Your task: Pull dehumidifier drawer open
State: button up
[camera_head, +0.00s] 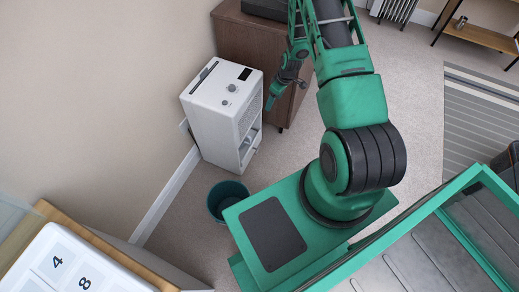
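The white dehumidifier (212,123) stands upright on the carpet against the left wall, with a knob and a small dark display on its top. Its front faces right and is seen at a steep angle. A recessed opening shows low on this front, with a white drawer-like part (251,150) at the bottom; I cannot tell how far the drawer is out. My gripper (270,101) hangs just right of the upper front, pointing down, above the level of the lower opening. I see no clear contact. Its fingers are too small and overlapped to tell whether they are open or shut.
A brown wooden cabinet (240,43) stands directly behind the dehumidifier, close to my arm. A dark teal bin (228,192) is on the floor in front. A radiator (394,9) and a shelf (478,35) stand at the back. Carpet right of the dehumidifier is clear.

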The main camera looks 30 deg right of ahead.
jog(key=a+f, duration=0.3)
jog(key=f, duration=0.8)
jog(key=s+a+f+n+t+y, duration=0.1)
jog(key=a+f, duration=0.1)
jog(key=f, duration=0.9)
jog(key=s+a+f+n, duration=0.1)
jog(key=a+f, duration=0.2)
jog(key=f, duration=0.8)
jog(key=shift+a+f, duration=0.25)
jog(key=shift+a, duration=0.05)
